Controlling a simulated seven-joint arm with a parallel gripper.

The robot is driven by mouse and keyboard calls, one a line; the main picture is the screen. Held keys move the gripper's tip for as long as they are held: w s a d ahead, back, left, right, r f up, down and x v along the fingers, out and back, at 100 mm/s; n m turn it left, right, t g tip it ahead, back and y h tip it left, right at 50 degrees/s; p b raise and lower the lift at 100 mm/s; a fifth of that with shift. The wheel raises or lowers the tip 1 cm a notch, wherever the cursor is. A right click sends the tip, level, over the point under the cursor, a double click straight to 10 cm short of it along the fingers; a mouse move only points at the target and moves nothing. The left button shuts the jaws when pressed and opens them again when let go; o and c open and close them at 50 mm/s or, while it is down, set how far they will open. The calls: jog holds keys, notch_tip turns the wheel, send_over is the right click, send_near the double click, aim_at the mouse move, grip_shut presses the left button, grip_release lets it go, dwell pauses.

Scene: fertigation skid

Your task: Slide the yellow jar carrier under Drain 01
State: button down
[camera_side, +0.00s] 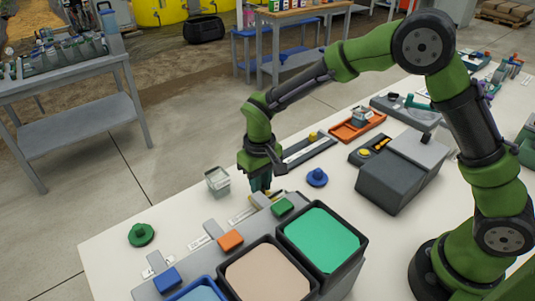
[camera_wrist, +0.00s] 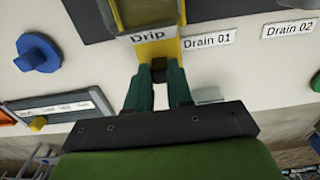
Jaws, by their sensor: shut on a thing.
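The yellow jar carrier (camera_wrist: 168,48) runs up from my fingertips in the wrist view, with a greyish thing on its upper part. A "Drip" label (camera_wrist: 146,37) shows at it. My gripper (camera_wrist: 160,72) is shut on a dark piece at the carrier's near end. The "Drain 01" label (camera_wrist: 208,40) is just right of the carrier there. The "Drain 02" label (camera_wrist: 289,28) is farther right. In the side view my gripper (camera_side: 260,184) points down at the bench, behind the grey station; it mostly hides the carrier.
A clear container (camera_side: 217,181) stands beside my gripper near the bench's far edge. A blue round knob (camera_side: 317,177) and a green one (camera_side: 141,235) flank the area. A grey station with orange (camera_side: 230,240), green (camera_side: 283,207) and blue (camera_side: 167,278) blocks stands in front.

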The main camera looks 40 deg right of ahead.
jog(key=a, duration=0.6)
jog(key=shift+a, duration=0.3)
jog(key=c, duration=1)
grip_release()
notch_tip(320, 180, up, 17)
